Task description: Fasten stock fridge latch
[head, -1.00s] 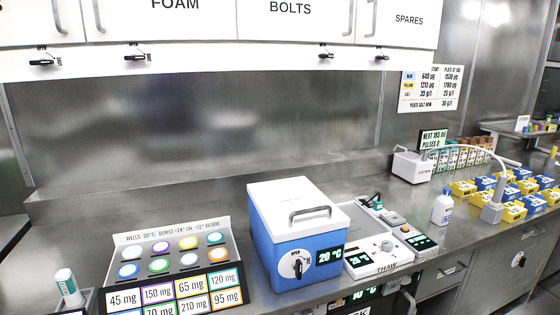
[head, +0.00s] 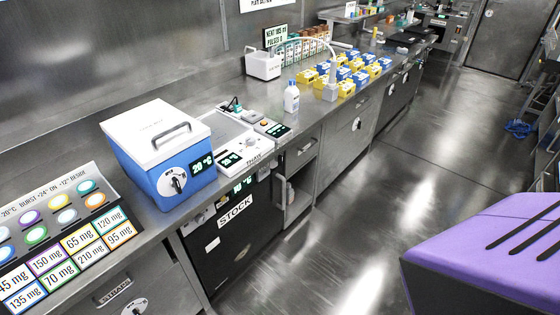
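The stock fridge (head: 262,212) is a black-fronted unit under the counter, with a white STOCK label (head: 235,212) and a green lit display (head: 243,185) at its top. Its front looks closed or nearly so; I cannot tell which. Small pale tags show on its left part, but I cannot make out the latch or its position. Neither of my grippers is in view.
On the counter stand a blue cool box with a white lid (head: 152,122), a THAW unit (head: 243,150), a white bottle (head: 291,97) and several blue and yellow boxes (head: 347,88).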

